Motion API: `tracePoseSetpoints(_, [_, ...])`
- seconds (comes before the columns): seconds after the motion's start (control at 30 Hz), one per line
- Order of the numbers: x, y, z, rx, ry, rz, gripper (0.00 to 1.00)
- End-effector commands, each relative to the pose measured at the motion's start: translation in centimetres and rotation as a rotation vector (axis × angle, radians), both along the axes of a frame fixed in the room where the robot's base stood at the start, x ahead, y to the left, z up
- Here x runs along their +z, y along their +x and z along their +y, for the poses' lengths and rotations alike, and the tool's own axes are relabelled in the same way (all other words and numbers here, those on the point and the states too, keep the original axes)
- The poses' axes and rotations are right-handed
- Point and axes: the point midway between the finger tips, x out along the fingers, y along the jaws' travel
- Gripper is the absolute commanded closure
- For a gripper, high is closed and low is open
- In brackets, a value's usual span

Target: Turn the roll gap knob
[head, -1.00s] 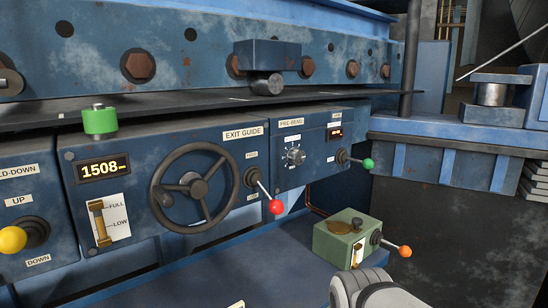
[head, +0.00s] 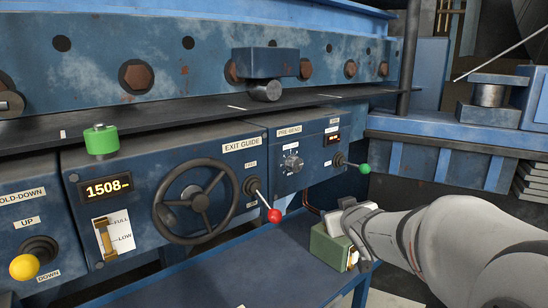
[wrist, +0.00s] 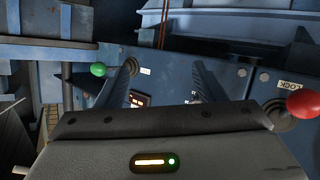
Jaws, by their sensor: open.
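A small round dial knob (head: 291,162) with a pale marked scale sits on the blue PRE-BEND panel (head: 315,175); I cannot read its small label. My gripper (head: 342,210) is below and right of this knob in the head view, apart from the panel and in front of the green box. In the wrist view my gripper (wrist: 165,66) has its two fingers spread wide and empty, facing the panel. The knob seems partly hidden behind the right finger there.
A green-ball lever (head: 364,169) stands right of the knob and a red-ball lever (head: 274,215) at its lower left. A dark handwheel (head: 195,200) is farther left. The green box (head: 328,246) stands on the blue shelf, partly hidden by my arm.

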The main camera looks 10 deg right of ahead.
Motion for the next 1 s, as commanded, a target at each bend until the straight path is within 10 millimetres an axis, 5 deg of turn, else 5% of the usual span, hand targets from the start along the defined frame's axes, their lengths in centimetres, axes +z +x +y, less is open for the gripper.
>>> tracePoseSetpoints(0.1, [3.4,3.0,0.6,0.149,0.008,-0.133,0.37])
tracePoseSetpoints(0.3, [6.3,4.8,2.6,0.402,0.064,-0.28,0.37])
tracePoseSetpoints(0.63, [7.3,5.2,4.3,0.577,0.126,-0.339,0.37])
tracePoseSetpoints(1.0, [7.4,10.0,7.2,0.578,0.125,-0.34,0.37])
